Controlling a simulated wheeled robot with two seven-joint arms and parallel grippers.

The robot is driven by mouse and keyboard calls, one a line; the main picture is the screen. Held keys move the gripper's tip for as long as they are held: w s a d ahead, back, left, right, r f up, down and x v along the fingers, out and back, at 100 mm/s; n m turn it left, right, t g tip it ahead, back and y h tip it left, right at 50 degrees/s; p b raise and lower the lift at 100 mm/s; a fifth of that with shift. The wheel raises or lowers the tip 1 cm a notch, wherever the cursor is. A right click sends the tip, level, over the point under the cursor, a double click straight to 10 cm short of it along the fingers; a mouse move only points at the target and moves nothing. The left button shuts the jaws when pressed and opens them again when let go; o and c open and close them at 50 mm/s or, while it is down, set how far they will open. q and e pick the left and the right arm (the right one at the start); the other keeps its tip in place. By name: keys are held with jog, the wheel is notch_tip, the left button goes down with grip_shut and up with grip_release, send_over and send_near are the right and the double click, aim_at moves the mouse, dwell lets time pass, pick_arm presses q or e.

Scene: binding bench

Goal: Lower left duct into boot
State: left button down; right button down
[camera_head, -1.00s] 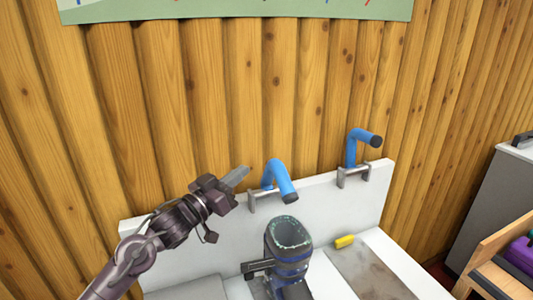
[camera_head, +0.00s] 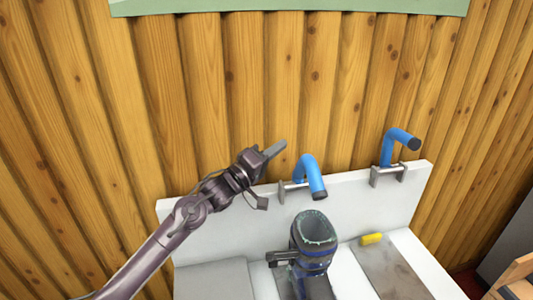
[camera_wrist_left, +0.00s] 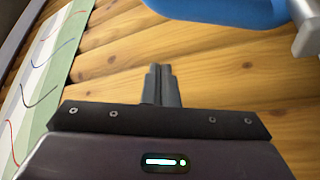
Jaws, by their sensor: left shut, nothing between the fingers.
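The left duct (camera_head: 312,176) is a blue bent pipe with a dark open end. It is mounted on the white panel and points down toward the front. It also shows large at the top of the left wrist view (camera_wrist_left: 220,10). The boot (camera_head: 314,245), dark blue with a pale, speckled rim, stands upright below it, apart from the duct, with its opening facing up. My left gripper (camera_head: 276,149) is shut and empty, up and to the left of the left duct, apart from it. Its closed fingers also show in the wrist view (camera_wrist_left: 161,85). My right gripper is not in view.
A second blue duct (camera_head: 396,145) is on the panel (camera_head: 240,215) at the right. A grey clamp (camera_head: 283,258) is at the boot's left side. A wooden wall (camera_head: 205,90) stands close behind.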

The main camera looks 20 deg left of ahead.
pick_arm(q)
jog(key=d, duration=0.1)
jog(key=d+p, duration=0.1)
jog(key=d+f+p, duration=0.1)
jog(key=d, duration=0.1)
jog(key=shift+w+d, duration=0.1)
jog(key=shift+w, duration=0.2)
jog(key=shift+s+f, duration=0.1)
